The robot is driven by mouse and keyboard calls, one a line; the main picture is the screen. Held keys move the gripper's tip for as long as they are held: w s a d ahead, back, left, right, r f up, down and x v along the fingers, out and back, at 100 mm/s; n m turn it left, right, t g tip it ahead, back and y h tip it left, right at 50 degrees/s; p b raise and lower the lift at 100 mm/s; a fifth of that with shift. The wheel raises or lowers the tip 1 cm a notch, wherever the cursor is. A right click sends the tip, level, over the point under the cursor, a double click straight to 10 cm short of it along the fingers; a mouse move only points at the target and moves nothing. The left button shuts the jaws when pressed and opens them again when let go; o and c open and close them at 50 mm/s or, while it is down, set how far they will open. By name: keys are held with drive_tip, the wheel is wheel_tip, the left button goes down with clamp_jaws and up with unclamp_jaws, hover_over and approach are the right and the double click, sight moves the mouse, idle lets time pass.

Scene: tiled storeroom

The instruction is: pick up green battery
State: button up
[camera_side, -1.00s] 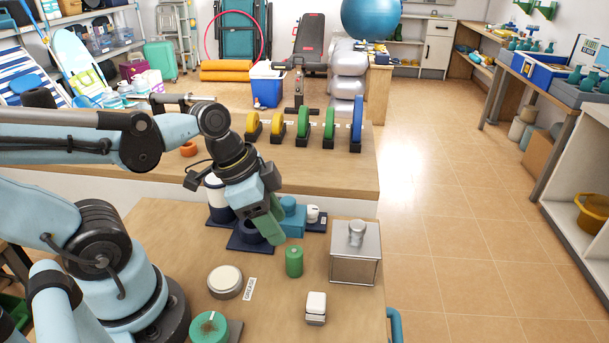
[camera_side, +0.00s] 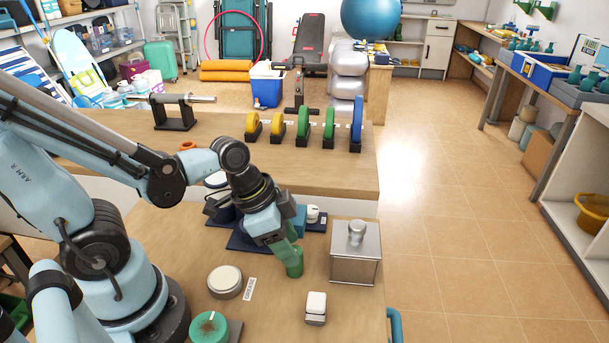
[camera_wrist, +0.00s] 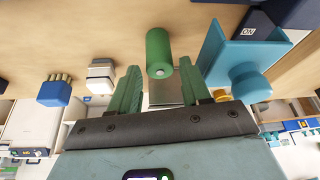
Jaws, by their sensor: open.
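The green battery (camera_side: 295,268) is a short green cylinder standing on the wooden bench. My gripper (camera_side: 287,246) is right above it in the side view, and its green fingers overlap the battery's top there. In the wrist view my gripper (camera_wrist: 160,67) is open, with one finger on each side. The battery (camera_wrist: 158,46) shows in the gap at the fingertips, with space on both sides. Its lower end reaches about as far as the tips; I see no contact.
A grey metal box with a knob (camera_side: 355,262) stands close to the right. A white-lidded round tin (camera_side: 224,281) is to the left, and a small white block (camera_side: 316,305) is in front. A teal holder (camera_wrist: 238,62) is to the right in the wrist view.

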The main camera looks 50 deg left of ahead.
drive_tip(key=shift+w+d+f, duration=0.15)
drive_tip(key=shift+w+f, duration=0.05)
drive_tip(key=shift+f, duration=0.45)
clamp_jaws()
drive_tip(key=shift+r, duration=0.15)
